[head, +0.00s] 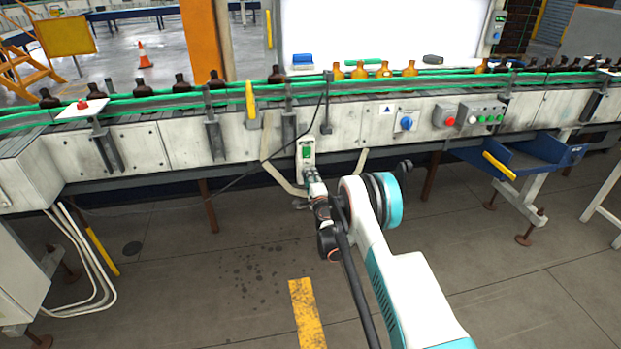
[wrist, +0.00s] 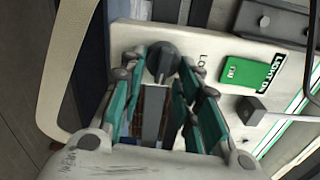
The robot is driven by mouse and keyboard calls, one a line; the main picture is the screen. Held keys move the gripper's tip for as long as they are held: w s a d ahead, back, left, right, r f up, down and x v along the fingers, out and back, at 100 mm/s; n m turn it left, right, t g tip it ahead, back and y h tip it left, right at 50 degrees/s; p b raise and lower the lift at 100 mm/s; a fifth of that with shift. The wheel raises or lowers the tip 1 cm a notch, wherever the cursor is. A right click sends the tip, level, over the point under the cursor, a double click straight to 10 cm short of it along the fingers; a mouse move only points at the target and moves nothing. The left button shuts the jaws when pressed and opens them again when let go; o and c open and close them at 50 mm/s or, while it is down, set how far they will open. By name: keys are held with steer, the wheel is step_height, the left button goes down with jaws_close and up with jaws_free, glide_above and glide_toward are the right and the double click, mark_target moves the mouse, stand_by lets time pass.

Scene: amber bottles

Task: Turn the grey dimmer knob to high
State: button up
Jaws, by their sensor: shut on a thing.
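The grey dimmer knob (wrist: 162,61) is on a pale panel (wrist: 140,31) in the wrist view. My gripper (wrist: 161,70) has its teal-and-grey fingers on either side of the knob and is shut on it. A partly covered "LO" label (wrist: 203,63) is beside the right finger. The knob's pointer setting cannot be told. In the head view my gripper (head: 311,174) is at the lower part of the small panel (head: 308,141) under the conveyor, and hides the knob there.
A green plate (wrist: 248,76) and a dark square part (wrist: 250,110) are on the panel right of the knob. In the head view a blue dial (head: 406,123), a red button (head: 450,121) and a button box (head: 481,114) are on the conveyor's side. A cable (head: 245,182) hangs left of the panel.

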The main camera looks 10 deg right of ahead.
steer(key=shift+s+f+m, duration=0.1)
steer(key=shift+f+m, duration=0.05)
steer(key=shift+m, duration=1)
steer(key=shift+f+m, duration=0.15)
steer(key=shift+m, duration=1)
steer(key=o, duration=1)
steer(key=s, duration=0.7)
steer(key=shift+s, duration=0.2)
